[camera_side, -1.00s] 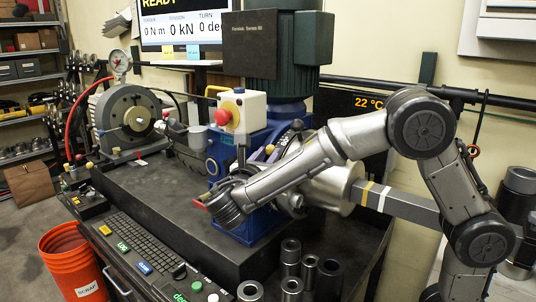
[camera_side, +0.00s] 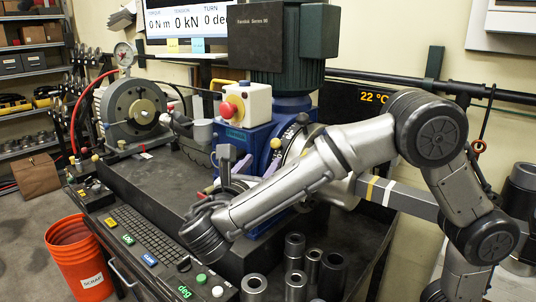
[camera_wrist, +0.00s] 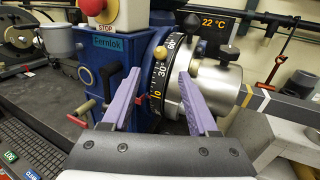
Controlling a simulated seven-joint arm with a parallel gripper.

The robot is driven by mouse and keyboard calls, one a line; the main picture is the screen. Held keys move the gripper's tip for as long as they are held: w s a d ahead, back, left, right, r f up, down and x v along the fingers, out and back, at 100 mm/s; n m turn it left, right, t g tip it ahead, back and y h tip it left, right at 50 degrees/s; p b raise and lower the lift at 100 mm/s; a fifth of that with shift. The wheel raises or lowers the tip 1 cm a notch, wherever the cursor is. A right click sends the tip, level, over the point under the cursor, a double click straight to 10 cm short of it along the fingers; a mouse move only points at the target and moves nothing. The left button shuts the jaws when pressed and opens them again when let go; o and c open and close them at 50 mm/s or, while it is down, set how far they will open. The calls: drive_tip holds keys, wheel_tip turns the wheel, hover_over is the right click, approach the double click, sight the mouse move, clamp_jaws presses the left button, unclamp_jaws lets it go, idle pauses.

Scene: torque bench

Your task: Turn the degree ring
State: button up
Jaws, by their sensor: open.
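The degree ring (camera_wrist: 157,82) is a black band with white and yellow numbers around the blue machine's round head. In the wrist view it shows between my two purple fingers. My gripper (camera_wrist: 160,74) is open, with one finger on each side of the ring in the picture and nothing held. I cannot tell whether either finger touches it. A brass knob (camera_wrist: 161,53) stands at the ring's edge, just above the fingertips. A small red pointer (camera_wrist: 151,96) sits low at the ring's left edge.
A lever with a red grip (camera_wrist: 84,107) is close to the left finger. The red stop button (camera_side: 228,110) is on a box above. Several dark sockets (camera_side: 294,245) stand at the bench front.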

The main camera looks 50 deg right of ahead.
drive_tip(key=v, duration=0.5)
drive_tip(key=shift+a, duration=0.1)
drive_tip(key=s+d+f+m+g+y, duration=0.3)
drive_tip(key=s+d+m, duration=0.15)
drive_tip(key=d, duration=0.25)
drive_tip(key=s+d+f+m+g+y, duration=0.2)
drive_tip(key=s+d+m+y, duration=0.2)
drive_tip(key=s+d, duration=0.15)
drive_tip(key=s+a+f+m+t+y, duration=0.1)
drive_tip(key=s+f+m+y, duration=0.1)
drive_tip(key=s+m+y, duration=0.2)
drive_tip(key=s+a+f+m+t+y, duration=0.2)
drive_tip(key=s+m+y, duration=0.3)
drive_tip(key=m, duration=0.5)
drive_tip(key=shift+s+f+t+y, duration=0.3)
drive_tip(key=shift+s+f, duration=0.55)
drive_tip(key=shift+s, duration=0.05)
